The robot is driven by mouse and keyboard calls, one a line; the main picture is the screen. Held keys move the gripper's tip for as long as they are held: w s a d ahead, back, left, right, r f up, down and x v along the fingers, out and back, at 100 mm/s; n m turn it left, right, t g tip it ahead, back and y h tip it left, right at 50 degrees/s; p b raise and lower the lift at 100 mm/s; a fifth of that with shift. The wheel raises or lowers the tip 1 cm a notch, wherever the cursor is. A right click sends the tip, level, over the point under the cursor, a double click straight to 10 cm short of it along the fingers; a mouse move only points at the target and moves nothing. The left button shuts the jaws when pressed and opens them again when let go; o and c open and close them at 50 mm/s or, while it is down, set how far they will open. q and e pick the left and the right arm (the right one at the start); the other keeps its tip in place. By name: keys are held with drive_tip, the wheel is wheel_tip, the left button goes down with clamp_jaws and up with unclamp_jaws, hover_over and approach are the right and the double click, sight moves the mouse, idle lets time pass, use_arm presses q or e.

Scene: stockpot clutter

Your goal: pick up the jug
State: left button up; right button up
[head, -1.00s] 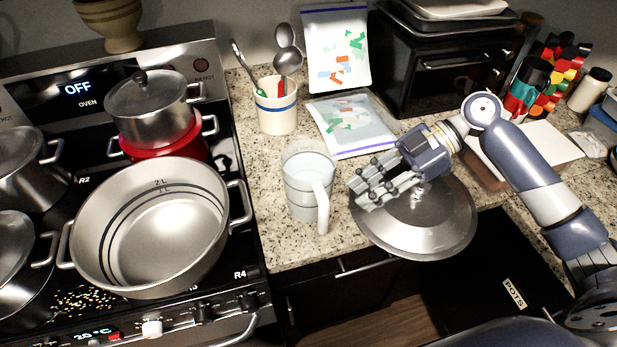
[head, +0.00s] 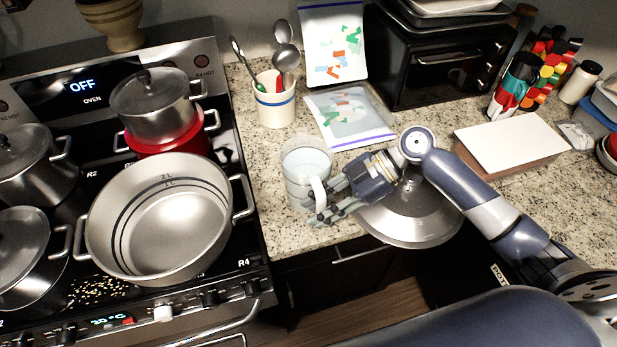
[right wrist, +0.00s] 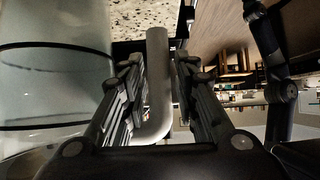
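The jug (head: 303,172) is a clear, whitish measuring jug with a handle, standing upright on the granite counter just right of the stove. My right gripper (head: 325,203) is at the jug's handle, coming from the right. In the right wrist view the handle (right wrist: 158,85) stands between the two open fingers (right wrist: 156,92), with a gap on the right side; whether the left finger touches it I cannot tell. The jug's body (right wrist: 52,85) fills the left of that view. My left gripper is not in view.
A large steel lid (head: 413,212) lies on the counter right of the jug, under my right arm. A big open pot (head: 95,235) is on the stove to the left. A utensil crock (head: 276,108) and a plastic bag (head: 350,118) are behind the jug.

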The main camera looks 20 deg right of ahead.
drive_tip(key=shift+d, duration=0.1)
clamp_jaws()
drive_tip(key=shift+w+r, duration=0.15)
drive_tip(key=shift+r, duration=0.2)
